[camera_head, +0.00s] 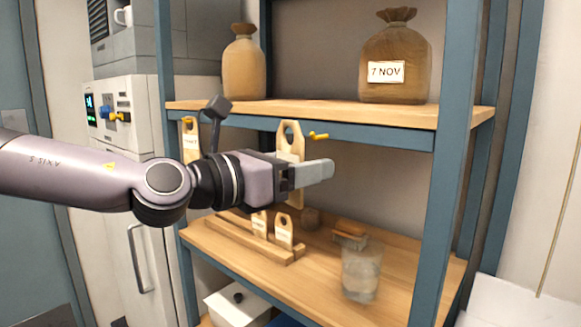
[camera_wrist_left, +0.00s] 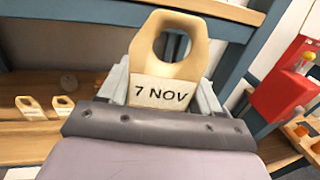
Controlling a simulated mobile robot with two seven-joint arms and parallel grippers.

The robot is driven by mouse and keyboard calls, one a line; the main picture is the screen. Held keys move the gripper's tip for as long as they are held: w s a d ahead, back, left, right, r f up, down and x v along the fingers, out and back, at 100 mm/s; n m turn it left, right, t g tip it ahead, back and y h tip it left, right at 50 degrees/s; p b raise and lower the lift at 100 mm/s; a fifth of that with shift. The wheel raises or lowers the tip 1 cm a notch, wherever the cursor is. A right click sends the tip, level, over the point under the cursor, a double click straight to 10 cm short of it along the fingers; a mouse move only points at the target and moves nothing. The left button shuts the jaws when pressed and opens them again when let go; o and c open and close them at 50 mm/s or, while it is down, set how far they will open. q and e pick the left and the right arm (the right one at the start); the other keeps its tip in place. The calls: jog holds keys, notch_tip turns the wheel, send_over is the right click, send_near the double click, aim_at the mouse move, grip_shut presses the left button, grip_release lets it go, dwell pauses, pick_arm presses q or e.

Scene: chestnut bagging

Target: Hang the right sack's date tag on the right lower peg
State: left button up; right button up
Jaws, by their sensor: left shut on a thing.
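The right sack (camera_head: 395,55) stands on the upper shelf with a "7 NOV" label. My left gripper (camera_head: 305,174) is shut on a pale wooden date tag (camera_head: 289,140). In the left wrist view, the tag (camera_wrist_left: 163,68) reads "7 NOV" and stands upright between the fingers, its hole above them. The yellow right lower peg (camera_head: 318,136) sticks out from the blue shelf edge just right of the tag's top. The tag is beside the peg, not on it; I cannot tell the depth gap. My right gripper is not in view.
Another tag (camera_head: 190,140) hangs at the left peg (camera_head: 187,119). A second sack (camera_head: 244,65) stands on the upper shelf. Below, a wooden rack (camera_head: 240,238) holds small tags, with a glass jar (camera_head: 361,270) to its right. The blue right post (camera_head: 450,150) bounds the shelf.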

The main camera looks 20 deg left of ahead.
pick_arm(q)
jog(key=shift+a+x, duration=0.15)
jog(key=shift+x, duration=0.7)
jog(key=shift+a+x, duration=0.15)
jog(key=shift+x, duration=0.65)
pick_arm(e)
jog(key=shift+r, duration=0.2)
pick_arm(q)
jog(key=shift+w+f, duration=0.15)
jog(key=shift+w, duration=0.1)
jog(key=shift+a, duration=0.1)
